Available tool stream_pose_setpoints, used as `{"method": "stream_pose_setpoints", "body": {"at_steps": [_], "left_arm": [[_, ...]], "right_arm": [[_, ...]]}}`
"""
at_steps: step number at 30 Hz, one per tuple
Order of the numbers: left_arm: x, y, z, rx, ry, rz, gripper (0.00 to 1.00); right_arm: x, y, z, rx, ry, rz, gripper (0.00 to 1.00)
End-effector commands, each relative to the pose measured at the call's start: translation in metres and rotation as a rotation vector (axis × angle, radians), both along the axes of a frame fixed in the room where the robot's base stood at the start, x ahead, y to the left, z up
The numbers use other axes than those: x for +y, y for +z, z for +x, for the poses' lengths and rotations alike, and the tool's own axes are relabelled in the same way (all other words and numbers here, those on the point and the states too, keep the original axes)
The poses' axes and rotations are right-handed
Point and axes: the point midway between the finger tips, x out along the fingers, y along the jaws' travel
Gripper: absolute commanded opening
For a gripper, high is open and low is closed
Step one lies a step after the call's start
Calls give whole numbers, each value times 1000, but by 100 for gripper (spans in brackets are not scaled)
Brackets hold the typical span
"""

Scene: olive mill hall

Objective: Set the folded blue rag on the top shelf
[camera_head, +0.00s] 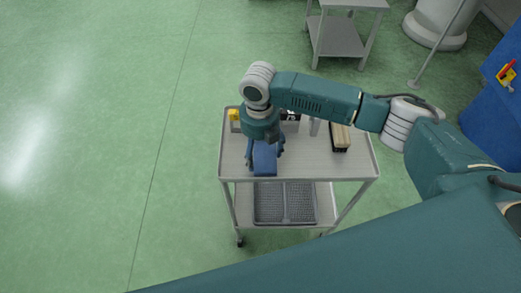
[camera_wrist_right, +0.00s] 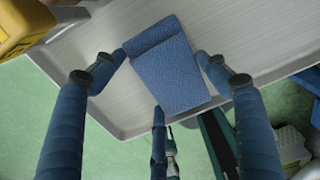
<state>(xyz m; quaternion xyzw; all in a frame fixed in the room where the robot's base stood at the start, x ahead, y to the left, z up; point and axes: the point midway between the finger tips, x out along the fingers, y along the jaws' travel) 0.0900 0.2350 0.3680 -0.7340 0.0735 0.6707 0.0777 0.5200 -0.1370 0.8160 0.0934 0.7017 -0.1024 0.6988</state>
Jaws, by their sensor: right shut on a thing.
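The folded blue rag (camera_head: 265,160) is at the front left of the cart's top shelf (camera_head: 300,169) in the head view. My right gripper (camera_head: 265,155) points down over it, with fingers on both sides, shut on the rag. In the right wrist view the rag (camera_wrist_right: 172,72) lies between the fingertips (camera_wrist_right: 165,60) and overlaps the shelf's raised rim (camera_wrist_right: 122,130). I cannot tell whether the rag rests on the shelf or is just above it. The left gripper is not in view.
A grey crate (camera_head: 285,204) is on the lower shelf. Another cart (camera_head: 338,38) stands behind. Open green floor lies left.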

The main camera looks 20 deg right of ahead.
Motion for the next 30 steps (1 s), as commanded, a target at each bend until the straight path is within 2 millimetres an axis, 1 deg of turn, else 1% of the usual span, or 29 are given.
{"method": "stream_pose_setpoints", "body": {"at_steps": [4,5,7,16,20,23,30], "left_arm": [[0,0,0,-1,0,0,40],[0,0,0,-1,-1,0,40],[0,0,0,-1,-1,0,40],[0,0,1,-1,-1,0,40],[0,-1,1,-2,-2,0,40],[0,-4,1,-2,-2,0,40],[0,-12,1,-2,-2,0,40]], "right_arm": [[0,-2,0,1,0,0,45],[0,-2,0,0,-1,0,77],[0,-2,0,0,0,0,91],[0,-1,0,0,0,0,92],[0,6,1,-1,0,1,92],[0,21,1,-3,1,2,92],[1,73,2,-4,1,2,92]]}}
